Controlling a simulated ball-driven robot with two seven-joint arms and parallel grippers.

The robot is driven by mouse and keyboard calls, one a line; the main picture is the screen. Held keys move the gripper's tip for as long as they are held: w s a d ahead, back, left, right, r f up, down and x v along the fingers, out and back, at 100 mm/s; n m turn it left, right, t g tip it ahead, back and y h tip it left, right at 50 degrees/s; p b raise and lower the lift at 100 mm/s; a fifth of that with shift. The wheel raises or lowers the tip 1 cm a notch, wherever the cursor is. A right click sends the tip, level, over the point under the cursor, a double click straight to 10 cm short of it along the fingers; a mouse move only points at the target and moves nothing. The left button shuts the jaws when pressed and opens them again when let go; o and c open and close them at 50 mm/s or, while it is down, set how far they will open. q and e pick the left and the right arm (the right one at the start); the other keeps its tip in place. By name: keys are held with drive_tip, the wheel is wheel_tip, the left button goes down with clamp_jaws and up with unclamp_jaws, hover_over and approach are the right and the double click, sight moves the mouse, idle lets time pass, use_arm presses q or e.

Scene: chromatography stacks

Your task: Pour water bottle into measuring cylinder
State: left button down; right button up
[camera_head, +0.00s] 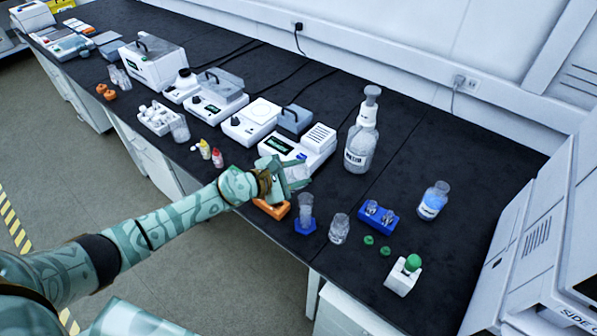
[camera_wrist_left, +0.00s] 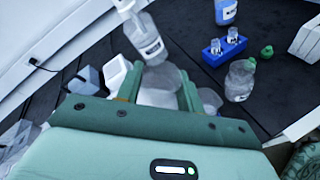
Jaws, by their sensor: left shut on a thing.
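My left gripper (camera_head: 290,178) is above the bench edge, in front of the white instruments. It is shut on a clear, greyish container (camera_wrist_left: 160,88), which shows between the fingers in the left wrist view; its shape is mostly hidden and I cannot tell whether it holds water. The measuring cylinder (camera_head: 305,208) stands upright on a blue base, below and slightly right of the gripper, apart from it. An open clear bottle (camera_head: 339,229) stands to its right; it also shows in the left wrist view (camera_wrist_left: 240,82). My right gripper is not in view.
A large wash bottle (camera_head: 360,147) stands behind on the right. An orange rack (camera_head: 271,208) is below the gripper.

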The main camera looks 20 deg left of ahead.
use_arm(q)
drive_tip(key=shift+r, duration=0.1)
drive_tip(key=shift+f+m+b, duration=0.3)
drive_tip(key=shift+b, duration=0.05)
idle(0.3)
drive_tip(key=shift+m, duration=0.3)
drive_tip(key=shift+d+t, duration=0.1)
drive_tip(key=shift+t, duration=0.2)
drive_tip(key=shift+f, duration=0.15)
